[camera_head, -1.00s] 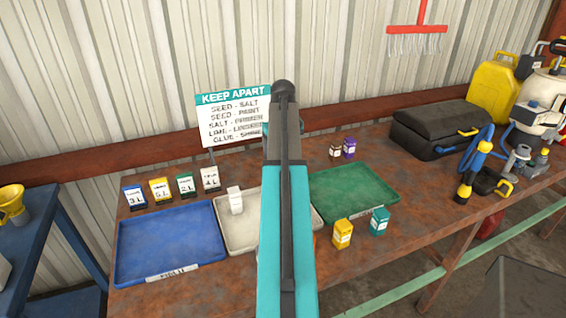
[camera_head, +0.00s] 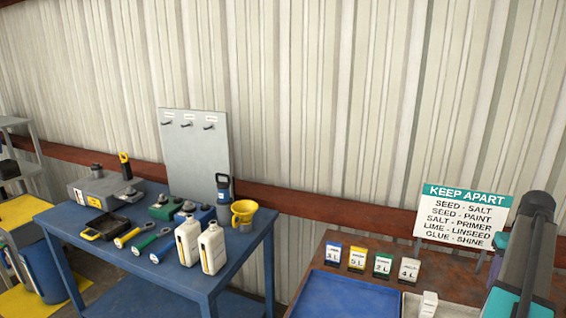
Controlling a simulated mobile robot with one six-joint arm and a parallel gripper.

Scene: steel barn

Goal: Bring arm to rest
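My arm (camera_head: 522,262), teal and dark grey, rises at the right edge of the head view. My gripper is not visible in this view. The arm stands in front of the rust-brown bench (camera_head: 455,268) and covers part of it, along with the lower right of the KEEP APART sign (camera_head: 463,213).
A blue tray (camera_head: 345,298) and a pale tray (camera_head: 411,304) with a white carton (camera_head: 428,304) lie on the bench, behind them several labelled cards (camera_head: 357,259).

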